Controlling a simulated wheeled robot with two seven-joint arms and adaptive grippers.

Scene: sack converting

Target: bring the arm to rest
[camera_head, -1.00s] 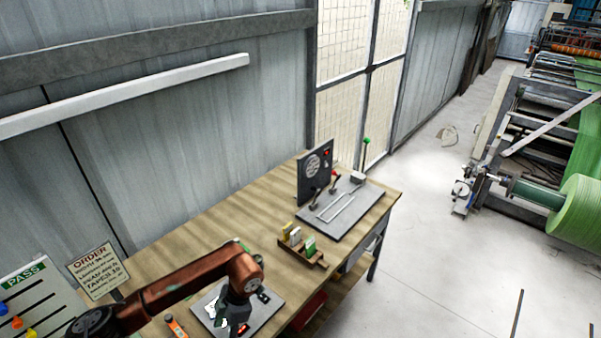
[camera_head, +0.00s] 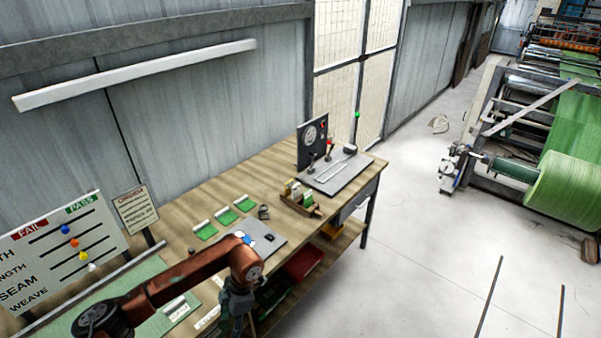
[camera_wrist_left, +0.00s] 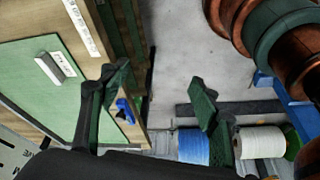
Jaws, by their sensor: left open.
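My left arm comes in from the lower left in the head view, its copper links bent down at the elbow. My left gripper (camera_head: 236,306) hangs by the front edge of the wooden table (camera_head: 180,232), partly hidden by its own wrist. In the left wrist view the two fingers (camera_wrist_left: 160,84) stand wide apart with nothing between them. Bare floor shows behind the gap, with the table edge close to one finger. My right gripper is in neither view.
A green mat (camera_head: 92,308) and a grey plate (camera_head: 262,240) lie on the table. Green samples (camera_head: 225,216), a small wooden holder (camera_head: 300,205) and a test device (camera_head: 312,146) stand farther back. A PASS/FAIL board (camera_head: 62,250) is at left.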

